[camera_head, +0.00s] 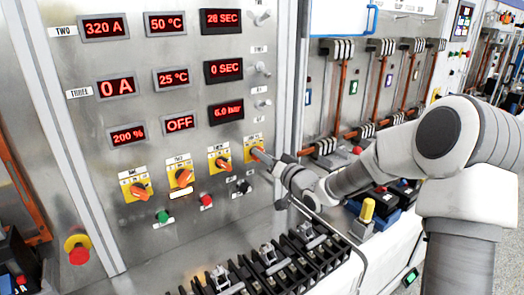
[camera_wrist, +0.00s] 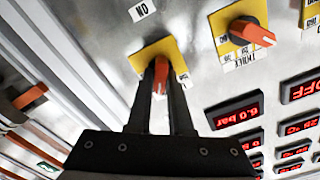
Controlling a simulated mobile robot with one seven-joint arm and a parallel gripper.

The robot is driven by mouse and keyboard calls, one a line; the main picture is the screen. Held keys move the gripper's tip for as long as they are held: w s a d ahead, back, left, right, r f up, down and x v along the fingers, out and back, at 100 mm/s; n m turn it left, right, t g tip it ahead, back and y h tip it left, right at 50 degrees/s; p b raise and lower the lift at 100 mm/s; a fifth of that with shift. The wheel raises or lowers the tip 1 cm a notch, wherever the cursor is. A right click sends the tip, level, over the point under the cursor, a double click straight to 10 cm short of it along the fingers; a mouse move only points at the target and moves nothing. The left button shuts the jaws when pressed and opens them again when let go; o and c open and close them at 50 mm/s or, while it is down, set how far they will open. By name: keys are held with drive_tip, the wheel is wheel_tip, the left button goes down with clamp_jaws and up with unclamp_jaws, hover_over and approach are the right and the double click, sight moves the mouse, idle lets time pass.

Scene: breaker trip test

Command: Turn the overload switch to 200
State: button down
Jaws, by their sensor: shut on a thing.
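A row of yellow plates with orange rotary switches runs across the steel panel. My gripper (camera_head: 264,157) is at the rightmost switch (camera_head: 252,142). In the wrist view, my gripper's two dark fingers (camera_wrist: 160,88) are shut on this switch's orange knob (camera_wrist: 161,68), one finger on each side. The neighbouring switch (camera_head: 220,160) stands free and also shows in the wrist view (camera_wrist: 252,33). Two more switches, (camera_head: 184,176) and (camera_head: 138,189), are farther left. A red display (camera_head: 128,135) reads 200 %. The switch labels are too small to read, so which one is the overload switch is unclear.
Other displays read 320 A (camera_head: 103,27), 0 A (camera_head: 117,87) and OFF (camera_head: 180,123). Green (camera_head: 162,216) and red (camera_head: 206,201) buttons sit below the switches. A red emergency button (camera_head: 77,250) is at lower left. Black breaker blocks (camera_head: 270,275) stand below the panel.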

drive_tip(key=shift+m+p, duration=0.5)
drive_tip(key=shift+m, duration=0.7)
drive_tip(key=shift+f, duration=0.1)
drive_tip(key=c, duration=0.8)
unclamp_jaws()
drive_tip(key=v, duration=1.7)
drive_tip(key=shift+s+d+b, duration=0.15)
drive_tip(key=shift+d+b, duration=0.05)
drive_tip(key=shift+b, duration=0.1)
